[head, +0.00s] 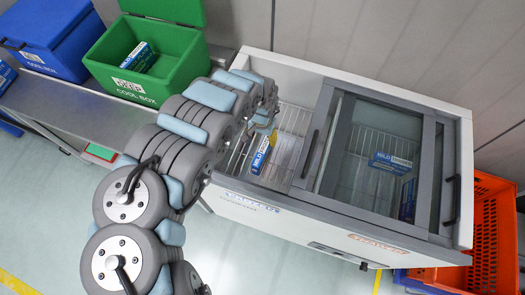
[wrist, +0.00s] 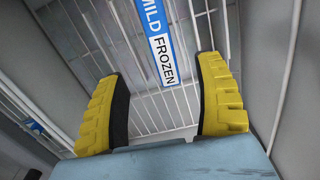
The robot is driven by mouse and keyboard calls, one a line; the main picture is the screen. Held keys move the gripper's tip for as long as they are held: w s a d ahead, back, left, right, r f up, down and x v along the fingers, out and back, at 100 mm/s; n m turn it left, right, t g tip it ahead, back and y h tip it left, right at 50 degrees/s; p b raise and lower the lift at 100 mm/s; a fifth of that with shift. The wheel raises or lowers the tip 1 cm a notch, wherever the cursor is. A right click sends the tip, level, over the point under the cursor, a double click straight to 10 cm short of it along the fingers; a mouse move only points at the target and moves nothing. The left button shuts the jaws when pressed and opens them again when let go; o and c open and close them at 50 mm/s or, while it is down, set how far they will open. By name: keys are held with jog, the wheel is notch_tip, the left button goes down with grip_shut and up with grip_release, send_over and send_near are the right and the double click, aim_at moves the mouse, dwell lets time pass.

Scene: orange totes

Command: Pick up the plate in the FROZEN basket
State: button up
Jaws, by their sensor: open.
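A blue-and-white flat item marked MILD FROZEN (wrist: 160,40) shows beyond my fingers, against a white wire basket (wrist: 148,108). I cannot tell whether it is a plate or the face of a box. In the head view a similar blue-and-white item (head: 261,155) lies in the wire basket in the open left part of the freezer. My gripper (wrist: 160,72) is open, with yellow-backed fingers apart and nothing between them. It reaches down into this open part; the arm hides some of the basket in the head view.
The chest freezer (head: 300,222) has white walls and a sliding glass lid (head: 370,150) over its right part, with blue packs beneath. A green cool box (head: 178,92) and a blue box (head: 52,55) stand at left. An orange crate (head: 490,235) stands at right.

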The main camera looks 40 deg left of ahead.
aim_at(262, 150)
jog(key=shift+f+b, duration=0.7)
jog(key=shift+f, duration=2.35)
jog(key=shift+w+f+b, duration=0.15)
jog(key=shift+f+b, duration=0.2)
jog(key=shift+f, duration=0.7)
jog(key=shift+w+f+b, duration=0.1)
jog(key=shift+f+b, duration=0.25)
jog(key=shift+f, duration=0.65)
jog(key=shift+s+a+f, duration=0.1)
jog(key=shift+f, duration=0.35)
grip_shut()
